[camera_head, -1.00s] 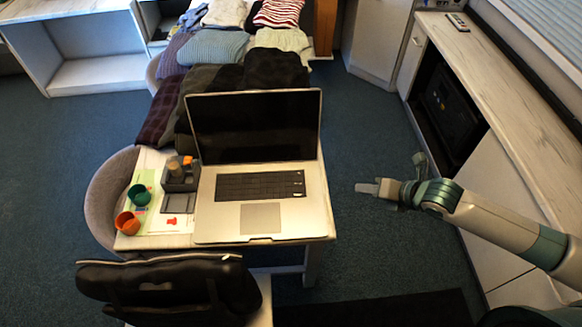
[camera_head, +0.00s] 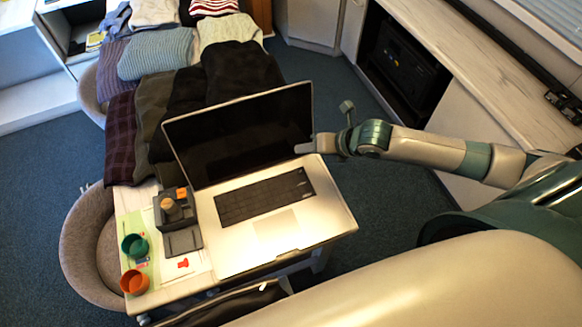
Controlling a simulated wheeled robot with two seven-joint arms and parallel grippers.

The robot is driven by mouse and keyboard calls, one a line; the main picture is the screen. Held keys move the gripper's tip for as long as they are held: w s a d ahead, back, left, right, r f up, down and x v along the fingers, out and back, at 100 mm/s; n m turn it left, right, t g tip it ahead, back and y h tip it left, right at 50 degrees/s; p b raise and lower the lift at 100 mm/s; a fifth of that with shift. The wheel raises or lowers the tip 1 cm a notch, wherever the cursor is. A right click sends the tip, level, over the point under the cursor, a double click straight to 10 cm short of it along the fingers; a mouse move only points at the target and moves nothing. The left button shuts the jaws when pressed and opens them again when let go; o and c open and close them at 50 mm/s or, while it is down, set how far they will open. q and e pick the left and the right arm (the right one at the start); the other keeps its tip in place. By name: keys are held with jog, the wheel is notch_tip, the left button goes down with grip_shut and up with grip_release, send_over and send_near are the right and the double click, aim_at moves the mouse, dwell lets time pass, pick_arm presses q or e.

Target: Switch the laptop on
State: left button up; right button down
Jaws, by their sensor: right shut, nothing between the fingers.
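The open silver laptop (camera_head: 330,213) stands on the table, its dark screen (camera_head: 238,135) tilted back and showing no light. Its black keyboard (camera_head: 265,195) and pale trackpad (camera_head: 275,222) face up. My right gripper (camera_head: 303,148) is shut and empty. In the picture its tip overlaps the lower right edge of the screen, above the keyboard's upper right corner. I cannot tell whether it touches the laptop. My left gripper does not show.
Left of the laptop are a dark organizer (camera_head: 178,212), a green cup (camera_head: 135,246) and an orange cup (camera_head: 134,282). Folded clothes (camera_head: 158,53) lie behind the screen. A rounded chair (camera_head: 88,245) stands at left. A counter (camera_head: 470,60) runs along the right.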

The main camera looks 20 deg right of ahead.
jog(key=shift+f, duration=0.1)
jog(key=b, duration=0.6)
send_over(300, 172)
jog(key=s, duration=0.1)
jog(key=f, duration=0.6)
jog(key=shift+d+f, duration=0.1)
jog(key=shift+d, duration=0.25)
jog(key=shift+f+b, duration=0.6)
jog(key=shift+f, duration=0.6)
jog(key=shift+f+b, duration=0.3)
jog(key=shift+f, duration=0.45)
dwell(1.0)
jog(key=shift+r, duration=0.15)
dwell(0.3)
jog(key=shift+r+p, duration=0.65)
jog(key=shift+p, duration=0.1)
